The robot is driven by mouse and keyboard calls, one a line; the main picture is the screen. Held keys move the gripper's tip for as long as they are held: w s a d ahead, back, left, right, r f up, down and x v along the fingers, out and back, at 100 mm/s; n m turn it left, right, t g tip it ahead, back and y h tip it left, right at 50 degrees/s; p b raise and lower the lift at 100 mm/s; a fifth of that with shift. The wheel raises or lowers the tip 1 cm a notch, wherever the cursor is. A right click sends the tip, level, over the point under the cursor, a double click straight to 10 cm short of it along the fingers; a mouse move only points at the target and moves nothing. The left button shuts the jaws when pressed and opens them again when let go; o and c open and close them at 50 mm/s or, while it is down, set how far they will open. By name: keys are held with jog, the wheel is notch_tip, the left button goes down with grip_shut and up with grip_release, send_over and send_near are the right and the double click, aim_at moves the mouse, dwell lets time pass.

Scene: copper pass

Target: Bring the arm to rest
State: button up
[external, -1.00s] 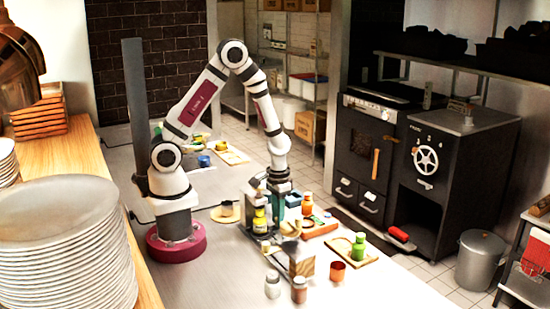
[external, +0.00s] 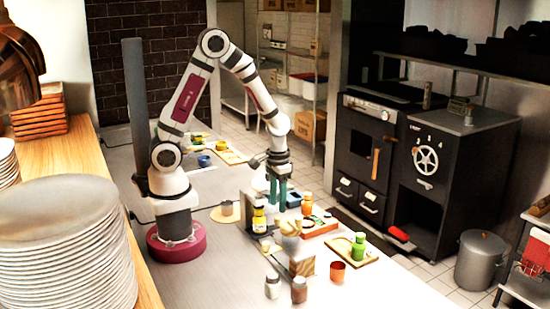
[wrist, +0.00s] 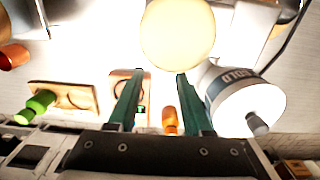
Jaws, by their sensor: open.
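My arm is bent over the steel counter (external: 215,285). My gripper (external: 277,208) points down with its two teal fingers apart and empty. It is above and behind the yellow-labelled bottle (external: 259,222), left of the orange bottle (external: 307,204). In the wrist view the gripper (wrist: 158,76) has clear space between its fingertips. A round cream object (wrist: 178,32) shows beyond the tips there, and a white labelled container (wrist: 240,95) is right of the right finger. Whether either touches the fingers I cannot tell.
A green bottle (external: 358,247) stands on a wooden board at the right. An orange cup (external: 337,271) and two small jars (external: 299,290) are near the front. A blue cup (external: 204,160) is farther back. Bare counter lies at the front left. A plate stack (external: 65,250) is at far left.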

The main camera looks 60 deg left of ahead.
jog(key=shift+r, duration=0.25)
